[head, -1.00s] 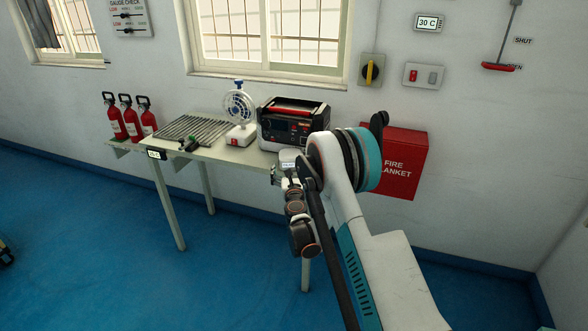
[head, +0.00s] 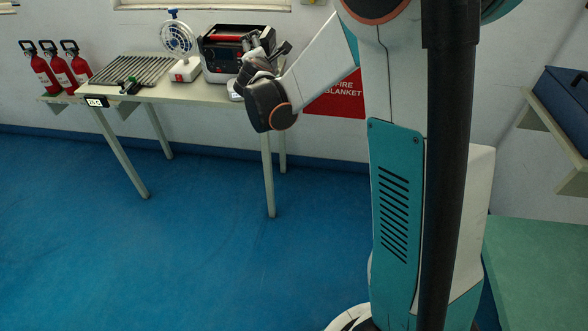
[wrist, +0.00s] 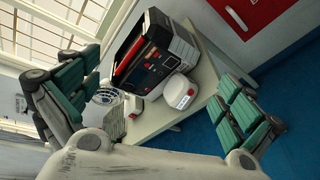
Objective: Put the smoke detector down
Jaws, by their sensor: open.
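The smoke detector (wrist: 179,91) is a white round unit with a small display. It rests on the right end of the table (wrist: 154,128), in front of the black and white case. In the head view only a bit of the smoke detector (head: 235,89) shows beside my wrist. My gripper (head: 268,43) is open and empty above the table's right end. In the wrist view its green-padded fingers are spread wide on both sides, and the detector lies beyond them, apart from both.
A black and white case with a red handle (wrist: 157,50) and a small white fan (head: 178,40) stand beside the detector. A ribbed rack (head: 130,70) and several red extinguishers (head: 60,66) are farther left. A green surface (head: 540,265) is at right. The blue floor is open.

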